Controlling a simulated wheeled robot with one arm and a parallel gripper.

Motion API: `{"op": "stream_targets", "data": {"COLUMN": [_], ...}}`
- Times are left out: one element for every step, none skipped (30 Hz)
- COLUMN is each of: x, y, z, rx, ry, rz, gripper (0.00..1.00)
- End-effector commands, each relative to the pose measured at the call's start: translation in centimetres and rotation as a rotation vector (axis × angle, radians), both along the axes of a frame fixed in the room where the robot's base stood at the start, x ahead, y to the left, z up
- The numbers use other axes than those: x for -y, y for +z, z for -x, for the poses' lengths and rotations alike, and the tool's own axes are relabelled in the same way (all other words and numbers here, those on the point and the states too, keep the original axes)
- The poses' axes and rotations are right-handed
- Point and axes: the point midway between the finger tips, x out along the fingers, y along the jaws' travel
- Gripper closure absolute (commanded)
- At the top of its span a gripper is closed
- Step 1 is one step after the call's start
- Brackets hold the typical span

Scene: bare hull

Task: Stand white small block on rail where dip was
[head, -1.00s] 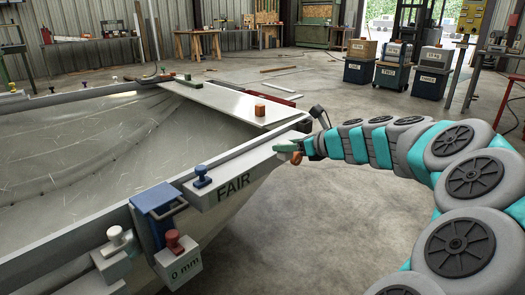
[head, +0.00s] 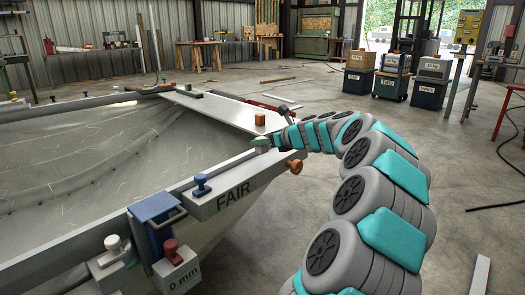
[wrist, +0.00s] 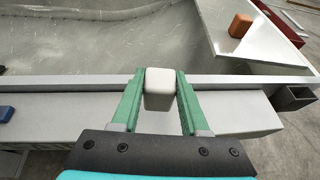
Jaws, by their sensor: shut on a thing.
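My gripper (wrist: 160,88), with green fingers, is shut on a small white block (wrist: 160,84). The block is upright between the fingers, over the hull's grey rail (wrist: 62,85). I cannot tell whether it touches the rail. In the head view my gripper (head: 262,143) is at the rail near the far end of the pale "FAIR" board (head: 235,191); the white block cannot be made out there. No dip shows clearly in the rail.
A blue knob (head: 201,184) stands on the board. A blue clamp (head: 156,215) and a "0 mm" block (head: 178,272) with a red knob are nearer. An orange block (head: 260,119) rests on the white corner plate (head: 215,107).

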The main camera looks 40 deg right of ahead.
Motion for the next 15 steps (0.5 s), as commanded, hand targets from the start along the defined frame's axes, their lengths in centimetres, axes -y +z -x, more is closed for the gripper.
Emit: {"op": "stream_targets", "data": {"x": [-0.1, -0.1, -0.1, -0.1, -0.1, -0.1, 0.0, 0.0, 0.0, 0.0, 0.0, 0.0, 0.0, 0.0, 0.0], "y": [-0.8, -1.2, -1.8, -2.2, -2.6, -2.9, -3.0, -3.0, -3.0, -2.9, -2.9, -2.9, -2.9, -2.9, -3.0], "z": [0.0, 0.0, 0.0, 0.0, 0.0, 0.0, 0.0, 0.0, 0.0, 0.0, 0.0, 0.0, 0.0, 0.0, 0.0], "rx": [-0.001, -0.001, -0.001, 0.0, 0.0, 0.0, 0.0, 0.0, 0.0, 0.0, 0.0, 0.0, 0.0, 0.0, 0.0], "ry": [0.001, 0.001, 0.001, 0.002, 0.002, 0.001, 0.002, 0.002, 0.001, 0.001, 0.001, 0.001, 0.001, 0.001, 0.001], "rz": [-0.002, -0.002, -0.002, -0.002, -0.003, -0.002, -0.001, 0.0, 0.001, 0.001, 0.001, 0.001, 0.001, 0.001, 0.001], "gripper": [1.0, 1.0, 1.0, 1.0, 1.0, 1.0, 1.0, 1.0, 1.0, 1.0, 1.0, 1.0, 1.0, 1.0, 1.0]}}
